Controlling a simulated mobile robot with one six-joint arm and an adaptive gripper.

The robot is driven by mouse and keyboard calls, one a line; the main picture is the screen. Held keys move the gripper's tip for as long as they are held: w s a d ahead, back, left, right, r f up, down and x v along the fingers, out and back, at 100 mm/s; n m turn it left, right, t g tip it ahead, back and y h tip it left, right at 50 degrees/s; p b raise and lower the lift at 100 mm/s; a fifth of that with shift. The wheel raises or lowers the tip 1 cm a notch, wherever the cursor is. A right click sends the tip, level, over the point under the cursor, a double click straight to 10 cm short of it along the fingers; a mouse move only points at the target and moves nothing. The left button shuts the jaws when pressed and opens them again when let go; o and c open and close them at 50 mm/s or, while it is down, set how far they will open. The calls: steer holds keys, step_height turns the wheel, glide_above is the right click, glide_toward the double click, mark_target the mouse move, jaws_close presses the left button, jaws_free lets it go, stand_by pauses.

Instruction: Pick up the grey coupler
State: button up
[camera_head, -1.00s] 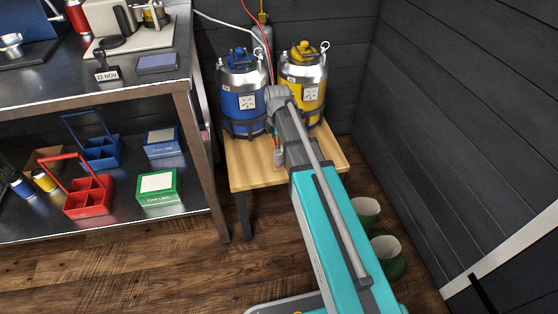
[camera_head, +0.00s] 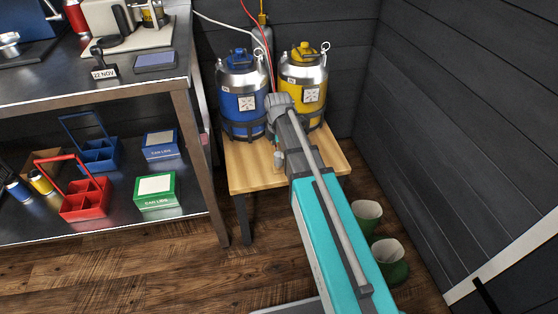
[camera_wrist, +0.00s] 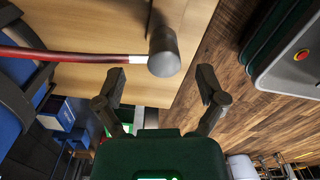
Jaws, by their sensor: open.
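The grey coupler (camera_wrist: 163,55) shows in the wrist view as a dark grey, rounded cylinder on the end of a red hose with a pale collar. It appears close to the wooden table (camera_wrist: 95,82). My gripper (camera_wrist: 160,86) is open and empty, one finger on each side of the picture. The coupler lies just beyond the fingertips, roughly midway between them, apart from both. In the head view a small greyish piece at the table's edge may be the coupler, but I cannot tell. My arm hides my fingers there.
A blue keg (camera_head: 242,100) and a yellow keg (camera_head: 302,72) stand on the wooden table. A metal shelf bench (camera_head: 70,98) is to the left, a dark wall (camera_head: 450,120) to the right.

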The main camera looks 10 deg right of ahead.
mark_target(279, 153)
steer(key=shift+s+f+b, duration=0.2)
steer(key=shift+f+b, duration=1.5)
steer(key=shift+f, duration=0.3)
steer(key=c, duration=1.2)
steer(key=shift+r, duration=0.15)
steer(key=shift+c, duration=0.2)
steer(key=shift+r+p, duration=0.9)
steer(key=shift+p, duration=0.15)
steer(key=s+a+r+p, duration=0.1)
steer(key=s+r+p, duration=1)
steer(key=s, duration=0.3)
steer(key=shift+a, duration=0.3)
